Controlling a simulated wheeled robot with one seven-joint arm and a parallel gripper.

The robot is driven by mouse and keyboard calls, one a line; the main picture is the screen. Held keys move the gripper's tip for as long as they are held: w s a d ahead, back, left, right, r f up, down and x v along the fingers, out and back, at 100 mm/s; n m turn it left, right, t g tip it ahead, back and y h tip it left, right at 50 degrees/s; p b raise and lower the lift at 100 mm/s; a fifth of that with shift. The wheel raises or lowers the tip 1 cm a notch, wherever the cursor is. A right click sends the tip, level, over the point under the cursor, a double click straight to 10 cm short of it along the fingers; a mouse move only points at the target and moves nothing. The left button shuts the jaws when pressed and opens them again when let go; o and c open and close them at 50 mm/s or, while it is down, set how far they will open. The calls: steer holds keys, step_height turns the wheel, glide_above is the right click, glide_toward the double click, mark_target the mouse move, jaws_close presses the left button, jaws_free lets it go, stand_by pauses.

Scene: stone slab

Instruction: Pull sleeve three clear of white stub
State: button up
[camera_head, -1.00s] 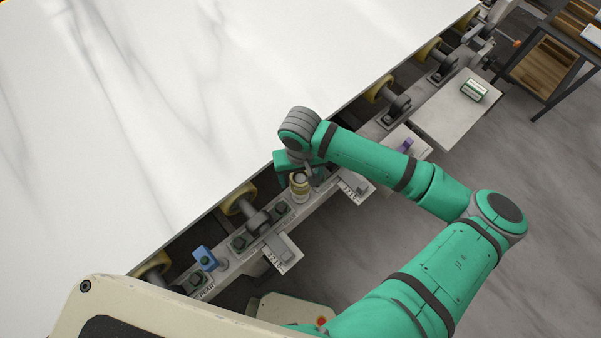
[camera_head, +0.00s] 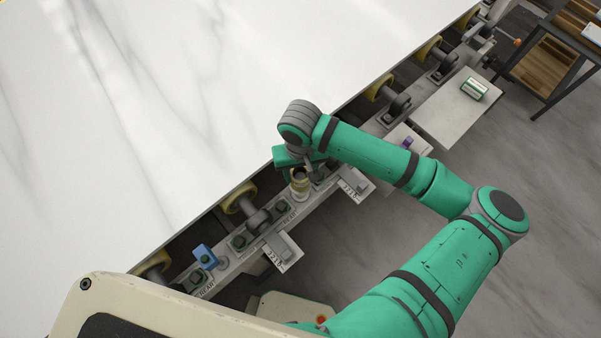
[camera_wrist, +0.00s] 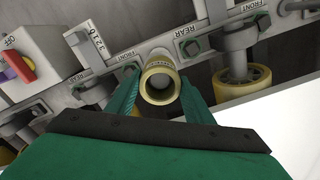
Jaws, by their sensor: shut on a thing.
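A yellow, ring-shaped sleeve (camera_wrist: 152,67) with dark lettering is between the two green fingers of my gripper (camera_wrist: 160,97) in the wrist view. The fingers are shut on its sides. Its open end faces the wrist camera, and a pale round surface shows inside. In the head view the sleeve (camera_head: 300,186) stands upright over the rail beside the slab edge, with a dark opening on top. A pale part shows just below it; I cannot tell how much of the white stub is still inside the sleeve. The number on the sleeve is not readable.
The white stone slab (camera_head: 150,110) lies close behind the sleeve. Rollers (camera_head: 239,199) and bolted brackets line the rail. A blue block (camera_head: 204,256) sits to the left. A grey box with a red-and-yellow switch (camera_wrist: 18,67) stands at the wrist view's left. Open floor lies right of the rail.

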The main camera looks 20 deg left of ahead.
steer(key=shift+r, duration=2.8)
steer(key=shift+r, duration=0.15)
steer(key=shift+r, duration=2.9)
steer(key=shift+w, duration=0.1)
